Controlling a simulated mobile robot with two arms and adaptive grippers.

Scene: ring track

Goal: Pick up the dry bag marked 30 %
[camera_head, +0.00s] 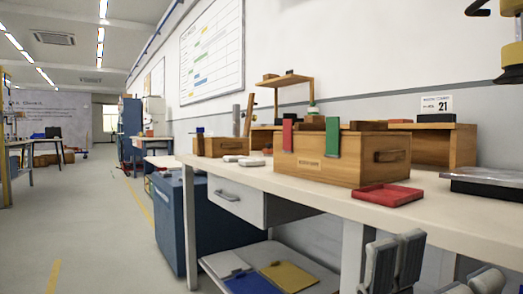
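I cannot make out a dry bag or a 30 % mark anywhere in the head view. My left gripper (396,262) shows at the bottom right, in front of the workbench, with its two grey fingers side by side. It holds nothing that I can see, and I cannot tell how far the fingers are apart. My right gripper (472,284) is mostly cut off by the bottom edge farther right, so its state is unclear.
The white workbench (310,186) runs along the right wall. It bears a wooden box (327,168), a red tray (388,195) and a smaller wooden box (220,146). A blue cabinet (172,220) stands below its far end. The floor aisle (85,215) at left is clear.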

